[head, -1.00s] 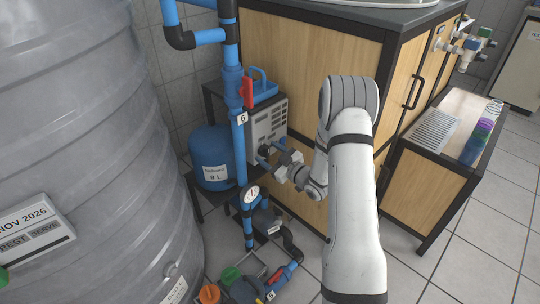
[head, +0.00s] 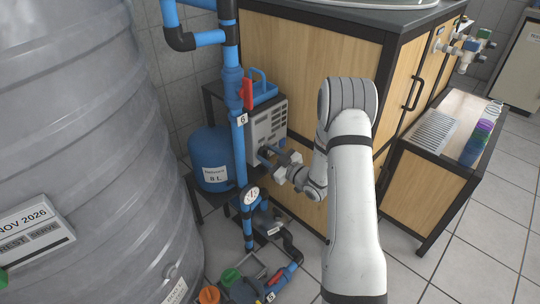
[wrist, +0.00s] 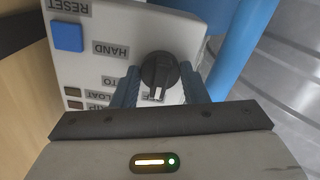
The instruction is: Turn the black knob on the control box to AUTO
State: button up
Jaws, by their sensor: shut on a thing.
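The control box (head: 268,118) is a pale grey box behind the blue pipe in the head view. Its panel fills the top of the wrist view (wrist: 105,30), upside down, with HAND and RESET labels readable and an AUTO label partly covered. The black knob (wrist: 158,68) sits between the two blue-grey fingers of my gripper (wrist: 160,84). The fingers are shut on the knob, one on each side. The knob's white mark points toward the bottom of the wrist view, beside a mostly hidden label. In the head view my gripper (head: 268,155) is at the box's front, and the knob is hard to make out.
A blue square button (wrist: 67,36) and small indicators lie beside the knob. A blue pipe with a red-handled valve (head: 247,92) runs close to the box. A blue tank (head: 210,150) stands behind, and a wooden cabinet (head: 300,70) is close to my arm.

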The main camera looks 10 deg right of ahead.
jog(key=shift+d, duration=0.1)
jog(key=m, duration=0.4)
jog(key=shift+r+m, duration=0.1)
jog(key=shift+m, duration=0.3)
jog(key=m+p, duration=0.1)
jog(key=m, duration=0.3)
jog(key=shift+w+m+p, duration=0.1)
jog(key=shift+m+p, duration=0.25)
jog(key=shift+m, duration=0.05)
jog(key=shift+r, duration=0.1)
jog(key=o, duration=0.7)
jog(key=shift+c, duration=0.2)
jog(key=o, duration=0.3)
jog(key=p+v, duration=0.1)
jog(key=v, duration=0.6)
jog(key=shift+s+d, duration=0.15)
jog(key=shift+s, duration=0.25)
